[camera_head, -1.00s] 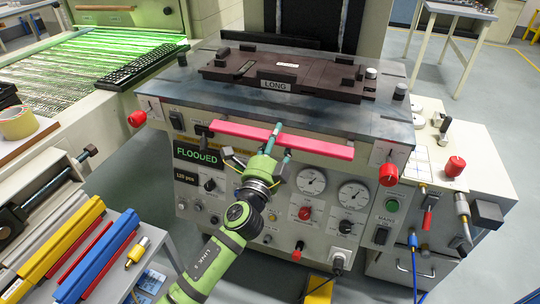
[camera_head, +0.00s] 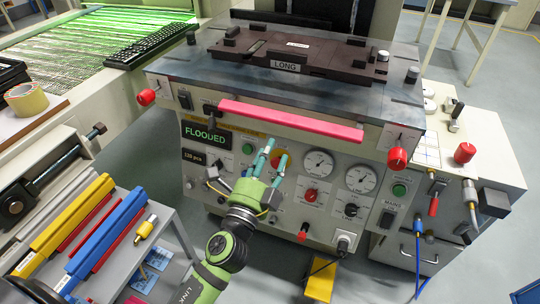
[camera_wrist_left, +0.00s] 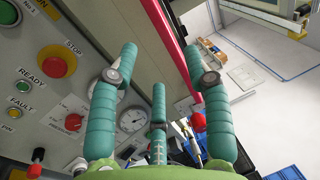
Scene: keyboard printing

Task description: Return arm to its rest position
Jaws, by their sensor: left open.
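My left arm, green with grey joints, reaches in from the bottom of the head view. Its left gripper (camera_head: 268,158) has teal fingers, spread and empty, in front of the machine's control panel (camera_head: 290,222). The fingertips show just below the long pink bar (camera_head: 290,120) and apart from it. In the left wrist view the same gripper (camera_wrist_left: 160,62) shows its separated fingers with nothing between them; the pink bar (camera_wrist_left: 172,50) runs behind them. My right gripper is in neither view.
A dark plate labelled LONG (camera_head: 290,58) lies on the machine top. Red knobs (camera_head: 146,97) stick out at the panel's sides. A side table holds yellow, red and blue bars (camera_head: 105,240). Open floor (camera_head: 450,265) shows at the lower right.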

